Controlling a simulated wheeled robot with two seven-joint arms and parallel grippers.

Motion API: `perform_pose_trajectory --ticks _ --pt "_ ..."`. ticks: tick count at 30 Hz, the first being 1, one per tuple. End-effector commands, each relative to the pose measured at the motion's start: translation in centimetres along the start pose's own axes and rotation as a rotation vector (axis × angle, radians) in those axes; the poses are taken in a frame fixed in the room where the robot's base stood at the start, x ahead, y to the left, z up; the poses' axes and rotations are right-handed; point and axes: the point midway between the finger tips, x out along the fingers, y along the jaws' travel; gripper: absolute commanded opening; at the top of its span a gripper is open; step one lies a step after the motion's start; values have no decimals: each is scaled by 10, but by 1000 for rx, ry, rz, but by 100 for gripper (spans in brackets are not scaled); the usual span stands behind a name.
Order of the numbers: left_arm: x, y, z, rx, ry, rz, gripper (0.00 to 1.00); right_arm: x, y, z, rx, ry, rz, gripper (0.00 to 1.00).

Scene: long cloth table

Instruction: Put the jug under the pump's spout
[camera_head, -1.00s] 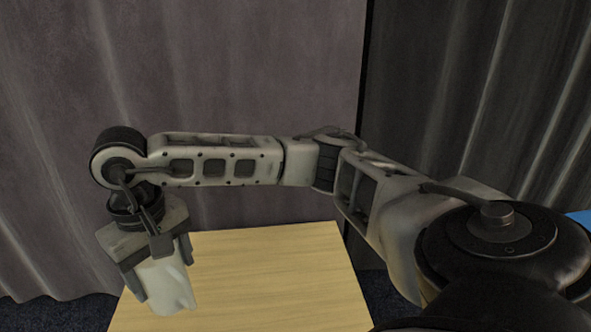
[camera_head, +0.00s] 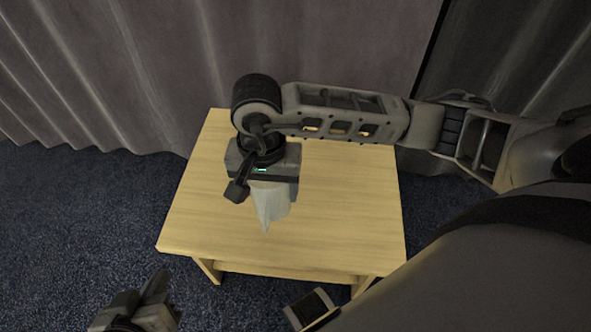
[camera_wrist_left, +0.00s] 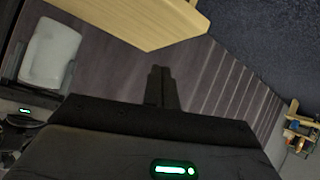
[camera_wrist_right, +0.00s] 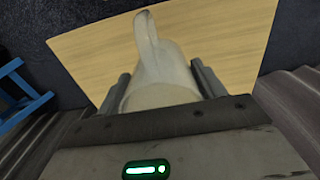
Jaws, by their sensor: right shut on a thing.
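The pale grey-white jug (camera_head: 270,205) is in my right gripper (camera_head: 265,182), over the wooden table in the head view. In the right wrist view the jug (camera_wrist_right: 165,75) sits between the two fingers, with a narrow curved part pointing away. It also shows at the upper left of the left wrist view (camera_wrist_left: 50,55). I cannot tell whether its base touches the table. My left gripper (camera_head: 155,285) is low at the left, off the table. Its fingers (camera_wrist_left: 159,72) look closed together and empty. I see no pump in these frames.
The light wooden table (camera_head: 215,215) has a bare top around the jug. Dark blue carpet (camera_head: 75,220) surrounds it, with grey curtains (camera_head: 130,70) behind. A blue frame (camera_wrist_right: 20,90) stands at the left of the right wrist view. Small blurred items (camera_wrist_left: 300,125) show far right in the left wrist view.

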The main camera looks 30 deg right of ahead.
Motion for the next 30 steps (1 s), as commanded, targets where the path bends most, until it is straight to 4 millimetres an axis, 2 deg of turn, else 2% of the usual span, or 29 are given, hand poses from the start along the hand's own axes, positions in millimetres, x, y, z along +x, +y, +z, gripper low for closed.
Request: perform_pose_trajectory --ticks 1,7,12,18,23,27,30 --pt "1 0 1 2 10 3 0 9 6 -13 9 0 5 45" --pt "1 3 -3 5 48 13 0 32 26 -59 6 0 4 45" --pt "1 5 -7 8 91 22 0 64 35 -82 2 -2 2 45" --pt "-4 8 -18 15 139 32 0 78 40 -96 -2 0 0 45" --pt "-3 9 -17 14 145 35 0 88 43 -102 -1 -1 1 45" --pt "-2 11 -16 14 171 43 0 111 43 -102 -3 -5 1 45" --pt "-6 15 -23 18 199 55 0 120 43 -104 -3 -1 0 45"
